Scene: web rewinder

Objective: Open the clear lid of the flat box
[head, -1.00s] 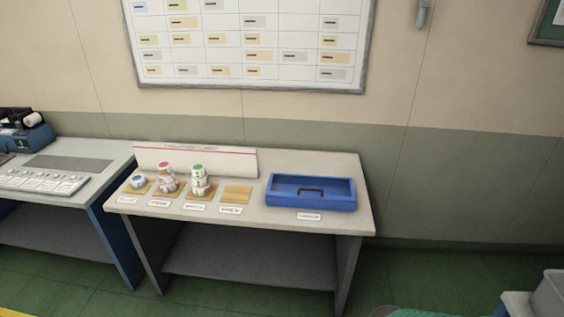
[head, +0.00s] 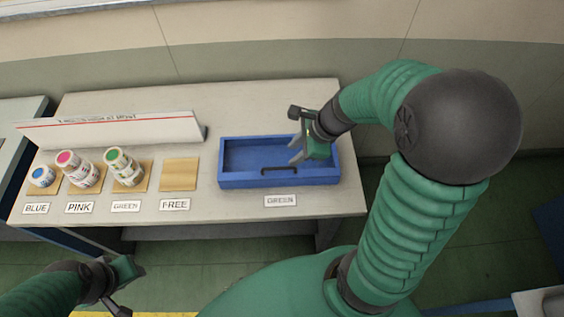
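The flat blue box (head: 230,181) sits on the right part of the bench. A dark bar handle (head: 279,169) shows at its front. I cannot make out the clear lid or tell whether it is open. My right gripper (head: 296,151) is over the right half of the box, with its grey fingers apart and nothing between them. It is a little behind and right of the handle; I cannot tell whether it touches the box. My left gripper (head: 124,287) is low at the left, in front of the bench, with its fingers apart and empty.
Left of the box, labelled spots on the bench (head: 240,100) hold a blue-topped roll (head: 42,176), pink-topped rolls (head: 78,170) and green-topped rolls (head: 124,168). The FREE pad (head: 179,174) is empty. A long white sign (head: 110,131) stands behind them.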

